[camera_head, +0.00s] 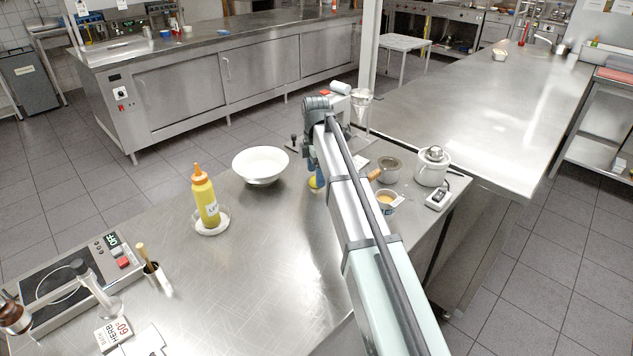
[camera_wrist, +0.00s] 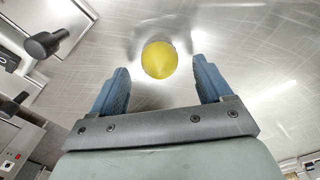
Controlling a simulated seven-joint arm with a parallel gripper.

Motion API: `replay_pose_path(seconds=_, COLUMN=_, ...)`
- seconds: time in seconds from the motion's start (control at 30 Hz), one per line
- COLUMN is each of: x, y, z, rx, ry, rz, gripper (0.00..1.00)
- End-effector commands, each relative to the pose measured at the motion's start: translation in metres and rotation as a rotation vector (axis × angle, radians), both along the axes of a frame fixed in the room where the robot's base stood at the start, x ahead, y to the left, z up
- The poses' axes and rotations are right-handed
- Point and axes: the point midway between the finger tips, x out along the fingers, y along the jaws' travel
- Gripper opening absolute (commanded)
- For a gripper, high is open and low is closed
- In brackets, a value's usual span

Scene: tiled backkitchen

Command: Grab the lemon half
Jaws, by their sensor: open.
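The lemon half (camera_wrist: 160,60) shows in the wrist view as a yellow dome on the steel table (camera_wrist: 215,20), between and just beyond the fingertips. In the head view the lemon half (camera_head: 314,183) is a small yellow patch beside my gripper, partly hidden by it. My gripper (camera_wrist: 160,75) has its two blue fingers spread apart, with nothing held between them. In the head view my gripper (camera_head: 317,180) is low over the table, mostly hidden behind my arm.
A white bowl (camera_head: 260,163) and a yellow squeeze bottle (camera_head: 205,198) stand left of my gripper. A saucepan (camera_head: 389,168), a small cup (camera_head: 386,201) and a white lidded pot (camera_head: 432,167) stand to the right. The table's front middle is clear.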

Motion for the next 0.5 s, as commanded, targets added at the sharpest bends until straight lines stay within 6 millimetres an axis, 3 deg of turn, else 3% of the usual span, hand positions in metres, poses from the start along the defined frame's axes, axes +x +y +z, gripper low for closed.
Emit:
replay_pose_path(seconds=0.13, x=0.000, y=0.000, z=-0.017, rx=0.000, ry=0.000, rz=0.000, gripper=0.79)
replay_pose_path(seconds=0.37, x=0.000, y=0.000, z=-0.019, rx=0.000, ry=-0.001, rz=-0.001, gripper=0.79)
replay_pose_path(seconds=0.5, x=0.000, y=0.000, z=-0.019, rx=0.000, ry=-0.001, rz=-0.001, gripper=0.68)
